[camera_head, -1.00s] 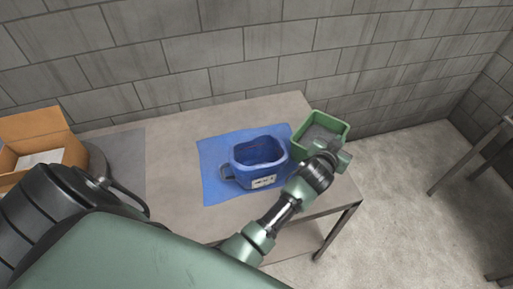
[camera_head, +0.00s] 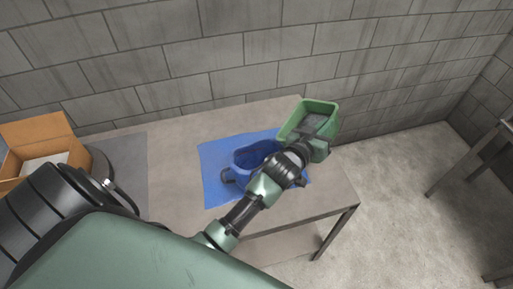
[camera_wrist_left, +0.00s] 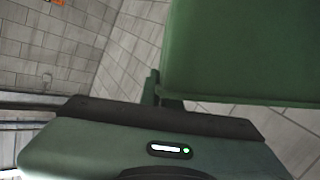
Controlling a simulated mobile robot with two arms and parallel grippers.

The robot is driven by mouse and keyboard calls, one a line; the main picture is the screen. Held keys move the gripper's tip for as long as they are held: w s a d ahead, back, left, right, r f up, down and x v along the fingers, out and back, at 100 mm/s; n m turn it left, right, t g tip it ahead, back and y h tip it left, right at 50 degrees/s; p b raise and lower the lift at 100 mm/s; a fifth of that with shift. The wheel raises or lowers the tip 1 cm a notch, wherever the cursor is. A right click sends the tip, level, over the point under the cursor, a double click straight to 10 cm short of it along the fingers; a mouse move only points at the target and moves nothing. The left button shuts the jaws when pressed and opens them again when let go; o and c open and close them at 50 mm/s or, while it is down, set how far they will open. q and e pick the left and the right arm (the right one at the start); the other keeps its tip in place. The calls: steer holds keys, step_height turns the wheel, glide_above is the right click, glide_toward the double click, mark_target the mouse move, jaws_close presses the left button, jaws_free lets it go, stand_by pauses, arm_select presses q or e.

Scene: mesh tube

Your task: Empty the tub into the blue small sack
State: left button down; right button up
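The green tub (camera_head: 321,107) is held up off the table at its right end, beside the blue sack and behind it in the head view. It looks tilted, and dark grey material shows inside. My left gripper (camera_head: 318,148) is shut on the tub's near wall. In the left wrist view, the tub (camera_wrist_left: 240,50) fills the upper right, with the gripper's fingers (camera_wrist_left: 156,92) at its edge. The blue small sack (camera_head: 241,159) stands open on the table, its right and front parts hidden by my left arm. My right gripper is not in view.
A blue mat (camera_head: 211,165) lies under the sack on the grey table (camera_head: 175,165). A cardboard box (camera_head: 38,132) stands at the far left. A block wall (camera_head: 200,50) runs behind the table, and another table (camera_head: 480,150) is at the far right.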

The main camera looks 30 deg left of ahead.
arm_select(q)
steer(key=s+a+r+n+t+b, duration=0.3)
steer(key=a+n+b, duration=0.3)
steer(key=b, duration=0.5)
steer(key=shift+s+a+r+n+t+b, duration=0.2)
steer(key=shift+s+a+n+t+b, duration=0.15)
steer(key=shift+s+a+t, duration=0.55)
stand_by(4.2)
steer(key=shift+w+a+g, duration=0.15)
steer(key=shift+g, duration=0.15)
steer(key=shift+f, duration=0.1)
steer(key=shift+s+a+f+n+t+y+b, duration=0.25)
steer(key=shift+a+n+b, duration=0.35)
steer(key=shift+b, duration=0.6)
steer(key=shift+s+a+f+n+t+y+b, duration=0.1)
steer(key=shift+s+a+n+t+b, duration=0.35)
steer(key=shift+b, duration=0.7)
